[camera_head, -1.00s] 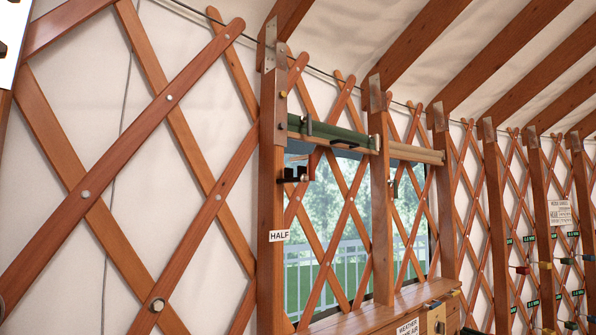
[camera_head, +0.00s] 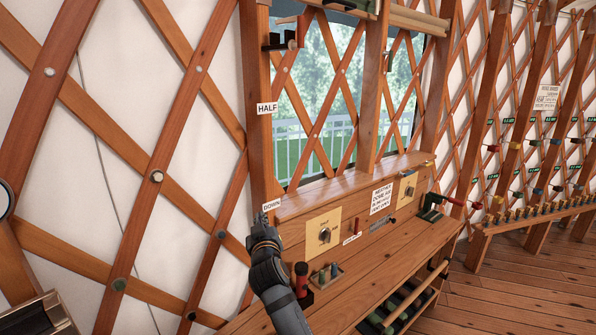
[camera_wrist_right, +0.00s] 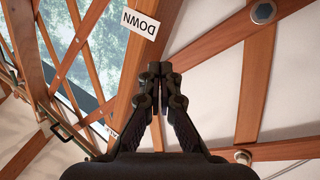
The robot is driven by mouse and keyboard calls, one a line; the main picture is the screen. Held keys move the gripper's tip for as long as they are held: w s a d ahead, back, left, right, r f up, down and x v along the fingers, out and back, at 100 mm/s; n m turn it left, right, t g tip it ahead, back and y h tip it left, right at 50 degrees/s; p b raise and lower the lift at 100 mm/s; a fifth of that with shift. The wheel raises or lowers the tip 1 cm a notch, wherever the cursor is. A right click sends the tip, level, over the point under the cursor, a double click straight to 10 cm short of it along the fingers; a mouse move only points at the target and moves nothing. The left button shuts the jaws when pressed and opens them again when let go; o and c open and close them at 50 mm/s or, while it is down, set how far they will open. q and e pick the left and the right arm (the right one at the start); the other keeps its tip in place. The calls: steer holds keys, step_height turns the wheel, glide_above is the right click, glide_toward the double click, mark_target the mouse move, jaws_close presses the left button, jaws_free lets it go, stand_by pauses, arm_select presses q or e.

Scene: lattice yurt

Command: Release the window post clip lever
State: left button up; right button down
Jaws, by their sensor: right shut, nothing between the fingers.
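The window post (camera_head: 256,95) stands at the left edge of the window, with a HALF label (camera_head: 267,108) partway up and a DOWN label (camera_head: 272,205) near its foot. A dark clip (camera_head: 276,42) with a reddish part sits on the post above HALF; its lever is too small to make out clearly. My right gripper (camera_head: 262,218) is at the post's foot, just below DOWN and well below the clip. In the right wrist view its fingers (camera_wrist_right: 160,68) are shut and empty, beside the post and the DOWN label (camera_wrist_right: 142,22). My left gripper is not in view.
Lattice walls flank the window. Open plank floor (camera_head: 510,275) lies at the right.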

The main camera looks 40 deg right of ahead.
steer(key=s+r+m+t+h, duration=0.1)
steer(key=s+r+t+h, duration=0.1)
steer(key=r, duration=0.9)
steer(key=s+r+m+t+h, duration=0.1)
steer(key=r+h, duration=0.1)
steer(key=r, duration=0.9)
steer(key=s+r+m+h, duration=0.3)
steer(key=s+r+h, duration=0.1)
steer(key=r, duration=0.4)
steer(key=s+d+r+m+h, duration=0.1)
steer(key=s+r+m+h, duration=0.1)
steer(key=s+r, duration=0.4)
step_height(320, 180, up, 3)
steer(key=shift+s+r+m+h+p, duration=0.2)
steer(key=shift+s+m+h+p, duration=0.15)
steer(key=shift+h, duration=0.55)
steer(key=shift+r, duration=0.1)
